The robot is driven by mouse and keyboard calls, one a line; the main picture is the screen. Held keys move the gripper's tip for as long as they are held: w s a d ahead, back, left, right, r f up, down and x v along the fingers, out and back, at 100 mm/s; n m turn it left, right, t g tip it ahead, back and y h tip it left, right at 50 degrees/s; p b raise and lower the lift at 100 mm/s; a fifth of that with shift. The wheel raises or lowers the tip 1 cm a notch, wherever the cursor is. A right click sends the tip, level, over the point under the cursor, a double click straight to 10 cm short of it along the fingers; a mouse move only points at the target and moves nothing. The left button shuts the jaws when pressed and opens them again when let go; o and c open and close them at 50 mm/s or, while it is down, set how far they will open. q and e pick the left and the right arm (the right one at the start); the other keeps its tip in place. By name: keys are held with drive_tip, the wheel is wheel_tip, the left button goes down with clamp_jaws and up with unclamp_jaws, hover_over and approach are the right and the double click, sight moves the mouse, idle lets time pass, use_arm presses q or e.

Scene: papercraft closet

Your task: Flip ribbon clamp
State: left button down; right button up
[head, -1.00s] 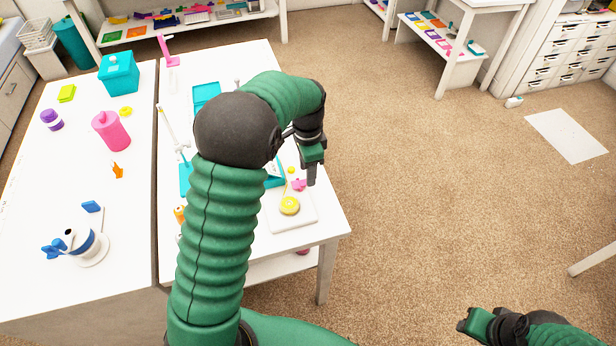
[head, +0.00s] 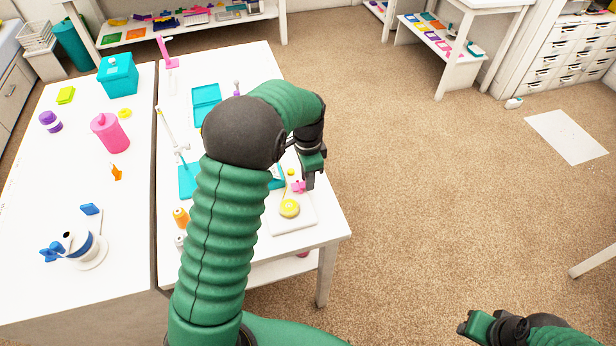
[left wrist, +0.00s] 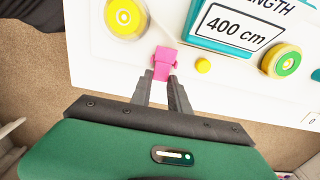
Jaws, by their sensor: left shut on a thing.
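The pink clamp (head: 298,186) sits at the edge of a white board (head: 292,225), beside a yellow ribbon spool (head: 289,208). In the left wrist view the clamp (left wrist: 164,60) is a small blocky pink piece between the fingertips, near the spool (left wrist: 125,17). My left gripper (head: 309,184) reaches down over the right side of the table and is shut on the clamp; its fingertips also show in the left wrist view (left wrist: 162,80). My right gripper (head: 474,325) is at the lower right, over the carpet, away from the table; its jaw opening is unclear.
A teal piece with a "400 cm" label (left wrist: 238,27), a small yellow knob (left wrist: 203,66) and a yellow-green roll (left wrist: 282,60) are close to the left gripper. A teal stand (head: 188,180) and an orange bottle (head: 180,217) are farther left.

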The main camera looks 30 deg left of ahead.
use_arm(q)
drive_tip(key=shift+s+a+t+h, duration=0.15)
drive_tip(key=shift+t+h, duration=0.15)
drive_tip(key=shift+t, duration=0.1)
drive_tip(key=t+h+b, duration=0.1)
drive_tip(key=b, duration=0.1)
drive_tip(key=a+t+h+b, duration=0.1)
drive_tip(key=b, duration=0.1)
drive_tip(key=shift+s+t+b, duration=0.3)
drive_tip(key=shift+s+b, duration=0.05)
drive_tip(key=shift+s, duration=0.05)
drive_tip(key=shift+d+r+h, duration=0.15)
drive_tip(key=shift+r+h, duration=0.15)
drive_tip(key=c, duration=1.2)
unclamp_jaws()
drive_tip(key=shift+c, duration=0.2)
drive_tip(key=shift+r, duration=0.15)
